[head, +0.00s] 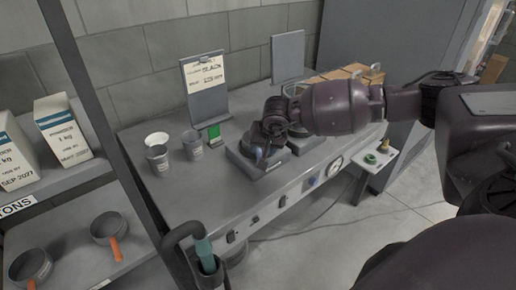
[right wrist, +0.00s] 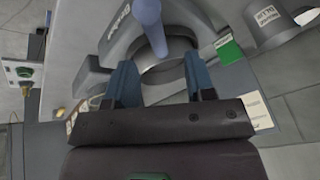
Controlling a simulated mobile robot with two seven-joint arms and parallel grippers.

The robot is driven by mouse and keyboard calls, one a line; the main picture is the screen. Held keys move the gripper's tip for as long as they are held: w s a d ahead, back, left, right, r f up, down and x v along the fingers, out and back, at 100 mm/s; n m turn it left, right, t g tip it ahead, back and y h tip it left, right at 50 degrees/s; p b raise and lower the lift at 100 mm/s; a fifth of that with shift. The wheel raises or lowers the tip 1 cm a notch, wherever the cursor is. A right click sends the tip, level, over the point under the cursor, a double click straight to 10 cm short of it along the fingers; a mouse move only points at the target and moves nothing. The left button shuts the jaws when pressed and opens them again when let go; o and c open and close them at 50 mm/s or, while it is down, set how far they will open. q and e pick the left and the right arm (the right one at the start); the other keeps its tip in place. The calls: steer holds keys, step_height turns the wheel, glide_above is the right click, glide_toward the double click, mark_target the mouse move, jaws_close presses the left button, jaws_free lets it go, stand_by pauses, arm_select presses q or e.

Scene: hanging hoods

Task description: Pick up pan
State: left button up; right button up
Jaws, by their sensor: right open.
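Two grey pans with orange handles, one nearer the middle (head: 108,229) and one at the far left (head: 31,266), sit on the lower shelf in the head view. My right gripper (head: 268,150) is over a grey device (head: 241,160) on the bench, well away from these pans. In the right wrist view its two blue fingers (right wrist: 160,82) are apart, with no object clearly held. Beyond them is a round grey part (right wrist: 167,72) with a blue cylinder (right wrist: 150,22) above it; I cannot tell whether this is a pan. My left gripper is not in view.
Metal cups (head: 158,158) and a sign stand (head: 205,88) are on the bench's left and back. White boxes (head: 62,130) stand on the upper shelf. A dark post (head: 88,90) stands between shelf and bench. A small side table (head: 372,162) is at the right.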

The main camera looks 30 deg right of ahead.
mark_target(260, 154)
steer(key=shift+x, duration=2.65)
steer(key=shift+d, duration=0.1)
steer(key=c, duration=0.9)
jaws_close()
steer(key=shift+r, duration=0.1)
